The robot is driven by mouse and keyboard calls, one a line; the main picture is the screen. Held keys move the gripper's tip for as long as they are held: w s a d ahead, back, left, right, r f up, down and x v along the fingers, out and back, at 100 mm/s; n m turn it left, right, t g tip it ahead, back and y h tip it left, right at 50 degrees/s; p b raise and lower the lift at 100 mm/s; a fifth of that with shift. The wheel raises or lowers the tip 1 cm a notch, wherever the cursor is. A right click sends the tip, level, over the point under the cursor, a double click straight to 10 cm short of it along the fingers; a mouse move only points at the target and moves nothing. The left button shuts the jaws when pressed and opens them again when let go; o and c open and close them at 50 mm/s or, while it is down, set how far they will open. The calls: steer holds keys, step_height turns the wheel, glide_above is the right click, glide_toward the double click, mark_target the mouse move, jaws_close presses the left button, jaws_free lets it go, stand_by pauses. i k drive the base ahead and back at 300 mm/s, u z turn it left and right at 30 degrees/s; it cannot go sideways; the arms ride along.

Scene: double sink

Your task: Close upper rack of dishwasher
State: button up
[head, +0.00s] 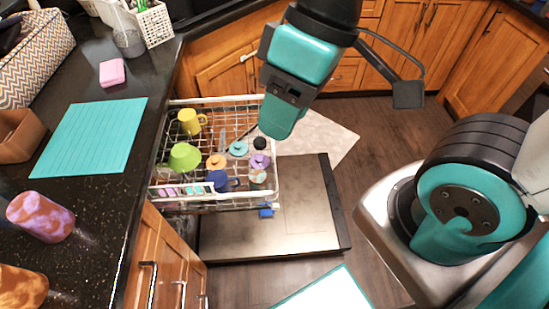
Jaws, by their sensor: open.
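The upper rack (207,100) of the dishwasher is a white wire basket, pulled out from under the counter and loaded with dishes. The dishwasher door (305,215) is folded down flat, lower than the rack. My gripper (277,122), a teal end below a dark block, points down by the rack's right side in the picture and hides part of its rim. It is open, with nothing seen in it; its separate fingertips are hard to make out. I cannot tell whether it touches the rack.
The rack holds a yellow mug (191,122), a green cup (185,157), a blue mug (222,181) and several small pieces. A dark counter (110,215) with a teal mat (92,137) runs along the left. Open wooden floor (385,135) lies to the right.

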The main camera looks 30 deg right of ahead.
mark_target(274, 207)
steer(key=k, duration=0.85)
steer(key=z, duration=1.55)
steer(key=i, duration=1)
steer(key=u, duration=1.05)
steer(key=k, duration=0.4)
steer(key=u, duration=0.85)
steer(key=i, duration=0.5)
